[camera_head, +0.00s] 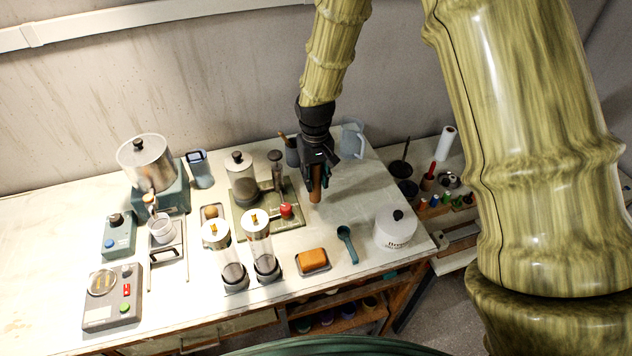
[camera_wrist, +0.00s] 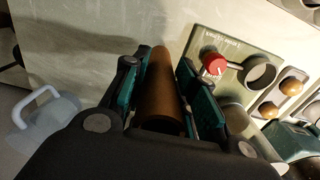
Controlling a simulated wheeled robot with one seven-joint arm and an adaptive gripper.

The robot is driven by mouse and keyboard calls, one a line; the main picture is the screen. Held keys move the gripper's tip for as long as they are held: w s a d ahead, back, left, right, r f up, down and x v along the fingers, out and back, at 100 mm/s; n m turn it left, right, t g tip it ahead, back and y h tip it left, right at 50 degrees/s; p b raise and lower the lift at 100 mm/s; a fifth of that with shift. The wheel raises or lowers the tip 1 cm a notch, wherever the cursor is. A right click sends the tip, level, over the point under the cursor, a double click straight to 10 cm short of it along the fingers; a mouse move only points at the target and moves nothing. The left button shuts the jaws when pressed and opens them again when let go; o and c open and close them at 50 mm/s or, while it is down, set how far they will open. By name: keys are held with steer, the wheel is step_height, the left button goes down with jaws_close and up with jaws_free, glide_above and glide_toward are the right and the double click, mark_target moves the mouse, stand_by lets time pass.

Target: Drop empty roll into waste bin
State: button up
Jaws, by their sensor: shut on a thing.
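My gripper (camera_head: 316,180) points down above the back right part of the white table and is shut on a brown cardboard roll (camera_head: 315,192). In the wrist view the roll (camera_wrist: 161,88) lies lengthwise between the two teal-padded fingers, and its near end faces the camera. In the head view its lower end hangs below the fingers. I cannot pick out a waste bin for certain. A white lidded container (camera_head: 395,230) with a black knob and dark lettering stands at the table's right front corner.
A green panel with a red knob (camera_head: 286,210) lies left of my gripper. A pale blue jug (camera_head: 352,141) stands behind it to the right. A teal scoop (camera_head: 347,243), an orange block in a tray (camera_head: 312,259) and two clear cylinders (camera_head: 260,245) are nearer the front edge.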

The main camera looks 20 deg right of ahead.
step_height(320, 180, down, 3)
steer(key=shift+w+r+p, duration=0.1)
steer(key=shift+p, duration=0.7)
steer(key=shift+f, duration=0.25)
steer(key=o, duration=0.8)
steer(key=shift+o, duration=0.3)
steer(key=shift+r, duration=0.2)
